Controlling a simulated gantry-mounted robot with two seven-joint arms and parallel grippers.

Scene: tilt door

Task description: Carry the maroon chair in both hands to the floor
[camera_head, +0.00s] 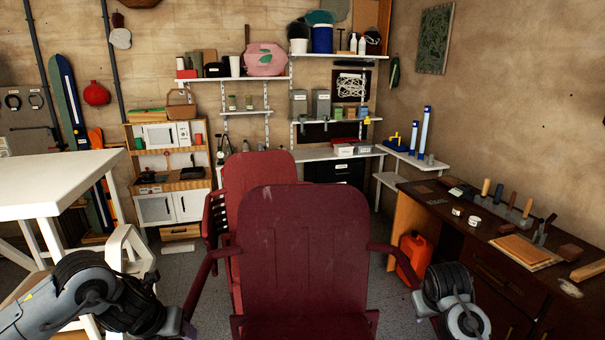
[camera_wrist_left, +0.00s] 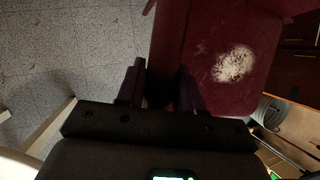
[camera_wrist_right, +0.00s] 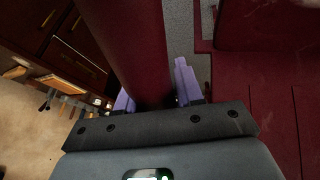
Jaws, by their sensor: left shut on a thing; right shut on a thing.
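The maroon chair (camera_head: 303,245) fills the lower middle of the head view, its tall backrest upright and its seat cut off by the bottom edge. My left gripper (camera_head: 184,328) is at its left armrest. In the left wrist view the fingers (camera_wrist_left: 160,88) are shut on the dark armrest bar, with the worn seat (camera_wrist_left: 225,95) beside it. My right gripper (camera_head: 424,306) is at the right armrest. In the right wrist view the fingers (camera_wrist_right: 155,92) are shut around the armrest (camera_wrist_right: 137,45). The chair's feet are hidden. Grey floor (camera_wrist_left: 75,45) shows in the left wrist view.
A second maroon chair (camera_head: 258,168) stands close behind. A white table (camera_head: 60,182) is at the left. A dark workbench (camera_head: 470,235) with tools is at the right, with a red canister (camera_head: 412,258) beside it. A toy kitchen (camera_head: 168,180) and shelves line the back.

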